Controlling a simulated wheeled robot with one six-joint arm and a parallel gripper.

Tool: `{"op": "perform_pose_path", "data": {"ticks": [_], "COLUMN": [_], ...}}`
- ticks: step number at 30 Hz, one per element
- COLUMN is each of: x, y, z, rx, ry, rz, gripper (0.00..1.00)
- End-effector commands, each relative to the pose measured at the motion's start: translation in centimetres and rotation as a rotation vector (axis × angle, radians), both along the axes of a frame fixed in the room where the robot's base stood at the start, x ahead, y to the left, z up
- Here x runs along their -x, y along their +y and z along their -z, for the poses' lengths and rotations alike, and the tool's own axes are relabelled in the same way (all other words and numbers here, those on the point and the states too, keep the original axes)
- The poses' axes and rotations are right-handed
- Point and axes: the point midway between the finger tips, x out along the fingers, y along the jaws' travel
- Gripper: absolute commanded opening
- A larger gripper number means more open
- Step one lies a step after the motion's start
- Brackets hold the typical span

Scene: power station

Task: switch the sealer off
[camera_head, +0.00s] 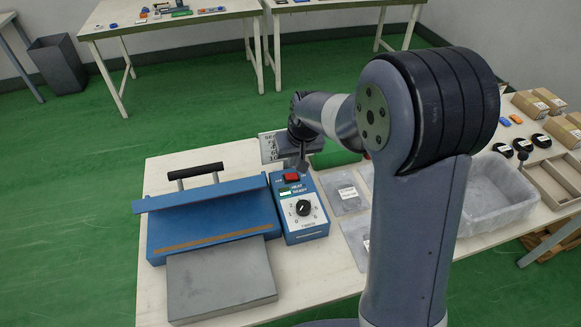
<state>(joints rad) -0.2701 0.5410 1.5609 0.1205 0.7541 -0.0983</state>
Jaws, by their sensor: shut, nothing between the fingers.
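The blue sealer (212,218) stands on the near table, with a black handle (195,171) on its raised bar and a grey plate in front. Its control box (304,229) is joined at its right side. The box has a red switch (291,177) at its far end, HEAT and READY labels below it, and a black dial (303,208). My gripper (303,167) is shut and empty, pointing down at the far end of the box, just beside the red switch. I cannot tell whether it touches the switch, nor which way the switch is tipped.
A grey label stand (271,147) is close behind the gripper. Flat clear bags (347,197) lie right of the box. A translucent bin (494,196), a divided tray (553,183) and cardboard boxes (530,104) are farther right. My arm hides part of the table.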

Motion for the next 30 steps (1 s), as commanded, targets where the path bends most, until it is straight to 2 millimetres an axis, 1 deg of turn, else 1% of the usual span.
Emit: {"op": "perform_pose_path", "data": {"ticks": [1,3,6,9,23,30], "x": [0.2,0.3,0.3,0.3,0.3,0.5], "y": [0.2,0.4,0.7,0.8,0.9,1.1], "z": [0.9,1.8,2.8,3.4,3.6,4.0], "rx": [0.001,0.001,0.001,0.0,0.003,0.051], "ry": [0.004,0.004,0.003,0.0,-0.001,-0.01], "rz": [-0.002,0.0,0.0,0.0,0.0,-0.002], "gripper": [0.0,0.0,0.0,0.0,0.0,0.0]}}
